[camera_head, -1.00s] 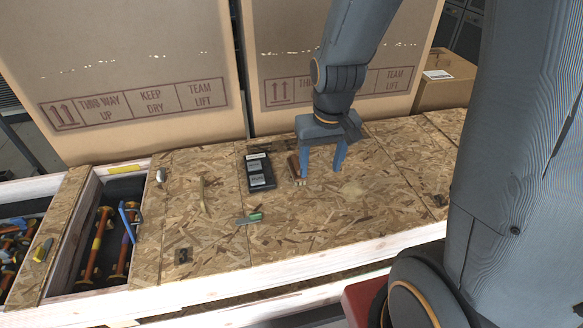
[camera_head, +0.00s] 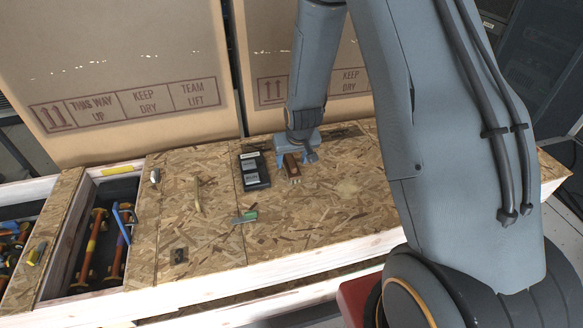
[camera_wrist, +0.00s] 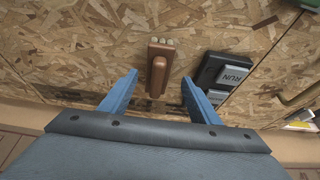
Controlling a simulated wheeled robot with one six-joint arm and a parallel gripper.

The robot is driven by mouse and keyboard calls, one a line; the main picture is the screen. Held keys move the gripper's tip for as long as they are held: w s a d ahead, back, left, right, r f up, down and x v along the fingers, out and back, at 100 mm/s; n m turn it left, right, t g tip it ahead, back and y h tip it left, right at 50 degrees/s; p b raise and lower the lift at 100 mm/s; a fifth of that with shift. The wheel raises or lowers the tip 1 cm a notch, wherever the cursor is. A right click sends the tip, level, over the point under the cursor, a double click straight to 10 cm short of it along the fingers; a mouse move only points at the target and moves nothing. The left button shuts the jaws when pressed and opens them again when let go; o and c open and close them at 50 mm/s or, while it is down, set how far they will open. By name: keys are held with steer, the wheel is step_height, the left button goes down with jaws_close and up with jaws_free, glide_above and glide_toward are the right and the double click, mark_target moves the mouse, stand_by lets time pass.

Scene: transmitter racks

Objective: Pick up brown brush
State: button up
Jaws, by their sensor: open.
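The brown brush (camera_head: 291,166) lies on the chipboard crate top, just right of a black device. In the wrist view the brush (camera_wrist: 158,70) has a brown body with a raised handle and pale tufts at its far end. My gripper (camera_head: 300,156) is right behind the brush in the head view, low over the board. In the wrist view my open gripper (camera_wrist: 158,82) has a blue finger on each side of the brush's near end, with gaps between; the fingers do not grip it. The height above the board is hard to tell.
The black device (camera_head: 254,170) with grey RUN labels lies close beside the brush; it also shows in the wrist view (camera_wrist: 220,75). Large cardboard boxes (camera_head: 130,60) stand behind. The board's front right is clear.

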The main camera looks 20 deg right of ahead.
mark_target(292, 161)
steer(key=shift+w+d+p+x, duration=0.1)
steer(key=shift+w+p+x, duration=0.1)
steer(key=shift+x, duration=1)
steer(key=shift+w+d+p+x, duration=0.1)
steer(key=shift+w+p+x, duration=0.1)
steer(key=shift+x, duration=1)
steer(key=shift+r, duration=0.15)
steer(key=c, duration=1.2)
steer(key=shift+r, duration=0.1)
step_height(292, 161, up, 8)
steer(key=shift+s+f+p, duration=0.1)
steer(key=shift+p, duration=1)
step_height(292, 161, up, 2)
steer(key=p, duration=0.3)
